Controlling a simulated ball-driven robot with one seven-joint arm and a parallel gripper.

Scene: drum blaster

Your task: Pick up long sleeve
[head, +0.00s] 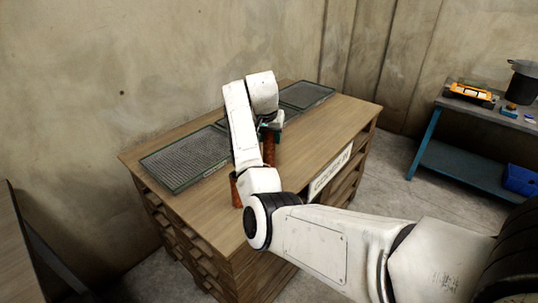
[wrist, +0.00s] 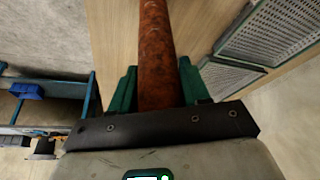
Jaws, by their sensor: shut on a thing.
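In the wrist view the sleeve (wrist: 156,45) runs from between the fingers to the top edge. My gripper (head: 270,129) is shut on it from above, with green fingers on both sides; the fingers also show in the wrist view (wrist: 158,88). I cannot tell whether its lower end touches the bench top.
Dark-framed mesh trays (head: 187,158) lie along the back of the bench, one at the far right end (head: 306,95). A white sign (head: 331,171) is on the bench front. A blue-legged table (head: 480,108) with an orange item and a dark pot stands right. The bench top's right part is clear.

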